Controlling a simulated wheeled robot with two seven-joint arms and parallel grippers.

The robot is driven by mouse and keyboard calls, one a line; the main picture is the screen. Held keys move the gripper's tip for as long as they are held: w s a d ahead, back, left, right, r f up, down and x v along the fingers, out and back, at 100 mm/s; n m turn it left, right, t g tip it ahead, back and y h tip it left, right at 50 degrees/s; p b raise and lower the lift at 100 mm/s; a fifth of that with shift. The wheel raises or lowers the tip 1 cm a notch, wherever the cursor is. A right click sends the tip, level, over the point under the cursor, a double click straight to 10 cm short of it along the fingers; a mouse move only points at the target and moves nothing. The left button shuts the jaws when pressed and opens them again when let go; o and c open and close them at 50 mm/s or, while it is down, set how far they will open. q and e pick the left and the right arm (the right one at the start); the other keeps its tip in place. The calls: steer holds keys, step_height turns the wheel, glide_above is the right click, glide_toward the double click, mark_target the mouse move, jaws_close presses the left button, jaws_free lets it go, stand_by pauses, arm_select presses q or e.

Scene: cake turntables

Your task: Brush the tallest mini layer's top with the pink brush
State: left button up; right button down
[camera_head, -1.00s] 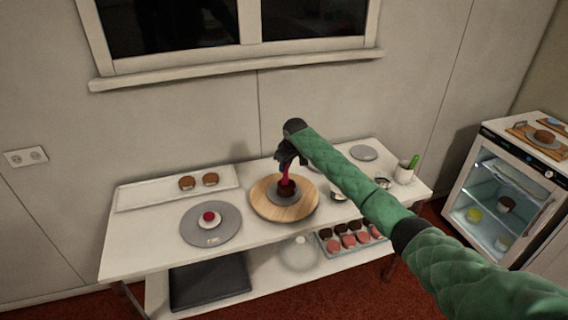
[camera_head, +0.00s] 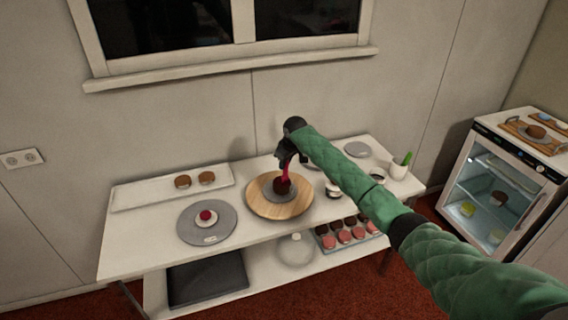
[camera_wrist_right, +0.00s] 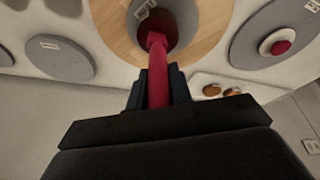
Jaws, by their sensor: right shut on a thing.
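My right gripper (camera_head: 285,160) is shut on the pink brush (camera_head: 286,173), which points down. The brush (camera_wrist_right: 158,75) also shows between the fingers in the right wrist view. Its lower end meets or hovers just over the top of a dark chocolate mini layer (camera_head: 281,187); I cannot tell if they touch. This layer stands on a small grey disc on the wooden turntable (camera_head: 262,208). Two brown mini layers (camera_head: 182,181) (camera_head: 206,178) sit on a white tray at the back left. My left gripper is not in view.
A grey turntable (camera_head: 190,236) left of the wooden one bears a small white piece with a red top (camera_head: 206,216). At the right stand a white cup (camera_head: 398,172) with a green handle and a grey disc (camera_head: 357,149). Pink and brown cakes (camera_head: 344,237) sit on the lower shelf.

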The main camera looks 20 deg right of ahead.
steer(key=shift+w+r, duration=0.1)
steer(key=shift+w, duration=1.85)
steer(key=shift+d+r, duration=0.1)
step_height(320, 180, up, 7)
steer(key=p, duration=0.1)
steer(key=shift+f, duration=0.2)
stand_by(0.4)
